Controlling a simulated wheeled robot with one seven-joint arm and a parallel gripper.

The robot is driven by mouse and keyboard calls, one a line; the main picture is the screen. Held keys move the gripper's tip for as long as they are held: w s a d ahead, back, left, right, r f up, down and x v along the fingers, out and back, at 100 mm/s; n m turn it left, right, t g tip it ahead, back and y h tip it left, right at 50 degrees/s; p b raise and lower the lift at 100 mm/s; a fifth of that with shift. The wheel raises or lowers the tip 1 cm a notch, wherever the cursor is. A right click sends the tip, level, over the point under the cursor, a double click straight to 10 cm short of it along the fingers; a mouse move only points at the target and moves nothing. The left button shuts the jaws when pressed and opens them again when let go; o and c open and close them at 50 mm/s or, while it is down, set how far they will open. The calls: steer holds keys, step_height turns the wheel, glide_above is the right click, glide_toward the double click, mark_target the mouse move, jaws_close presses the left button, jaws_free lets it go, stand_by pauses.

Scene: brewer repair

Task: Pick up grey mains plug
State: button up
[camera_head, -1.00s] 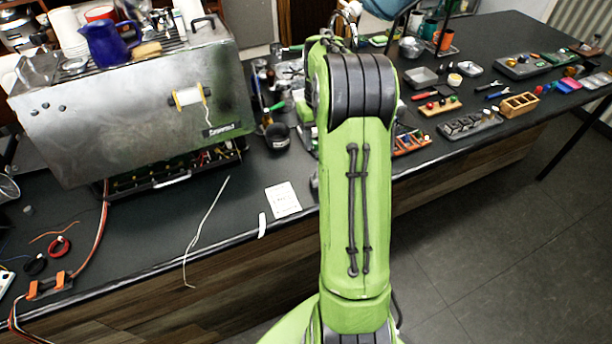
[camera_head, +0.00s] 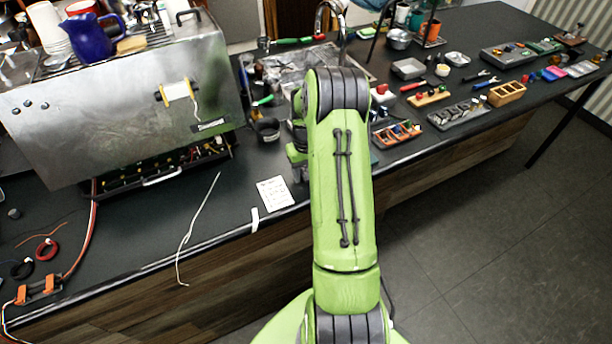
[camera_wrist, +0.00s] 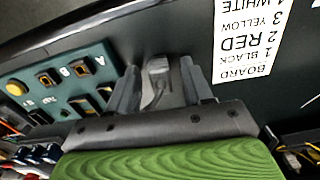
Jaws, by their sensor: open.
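The grey mains plug (camera_wrist: 157,64) lies on the dark counter in the wrist view, with a grey cord curving from it towards my gripper. My gripper (camera_wrist: 158,76) is open, with one finger on each side of the plug and visible gaps between. Whether the fingers are down at the plug's height I cannot tell. In the head view my arm covers most of the gripper, and I cannot make out the plug there.
A printed card (camera_head: 274,193) lies left of my arm; it also shows in the wrist view (camera_wrist: 243,38). A teal switch panel (camera_wrist: 62,82) is left of the fingers. The metal brewer (camera_head: 115,105) stands at left. Trays with parts (camera_head: 397,134) line the counter at right.

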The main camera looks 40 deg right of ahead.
steer(key=shift+r, duration=0.1)
jaws_close()
